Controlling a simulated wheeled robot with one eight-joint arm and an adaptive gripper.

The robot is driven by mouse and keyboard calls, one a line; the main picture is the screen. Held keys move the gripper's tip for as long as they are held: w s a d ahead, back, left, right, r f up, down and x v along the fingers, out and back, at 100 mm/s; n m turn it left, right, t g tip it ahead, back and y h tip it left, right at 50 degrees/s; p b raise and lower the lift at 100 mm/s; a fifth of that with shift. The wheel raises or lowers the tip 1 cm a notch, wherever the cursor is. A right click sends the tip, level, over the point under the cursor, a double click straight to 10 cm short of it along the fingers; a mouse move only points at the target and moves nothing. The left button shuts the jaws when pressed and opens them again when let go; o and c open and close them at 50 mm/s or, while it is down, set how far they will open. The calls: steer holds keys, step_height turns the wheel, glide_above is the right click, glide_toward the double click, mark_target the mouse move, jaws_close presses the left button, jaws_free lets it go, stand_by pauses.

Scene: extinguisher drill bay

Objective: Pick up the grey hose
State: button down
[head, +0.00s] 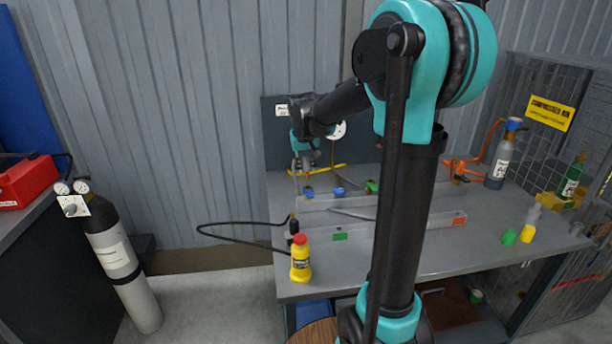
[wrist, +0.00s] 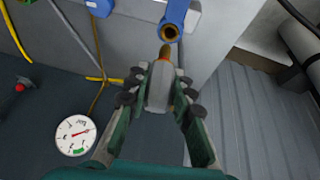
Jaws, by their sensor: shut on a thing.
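My gripper (head: 303,166) is over the back left of the workbench in the head view. In the wrist view my gripper (wrist: 160,84) is shut on a grey cylindrical end piece (wrist: 158,92) with an orange ring and a brass tip, which looks like the grey hose's end. The brass tip points at a blue fitting (wrist: 178,14) with an open brass socket, and a small gap seems to lie between them. The rest of the hose is hidden behind the fingers and cannot be traced.
A white dial gauge (wrist: 75,135) with a tan line is beside the gripper. Blue and green fittings (head: 339,191) sit along the bench rail. A yellow bottle (head: 301,262) with a red cap and a black hose loop (head: 240,227) stand at the front left corner.

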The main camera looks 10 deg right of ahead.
step_height(320, 180, up, 15)
stand_by(0.5)
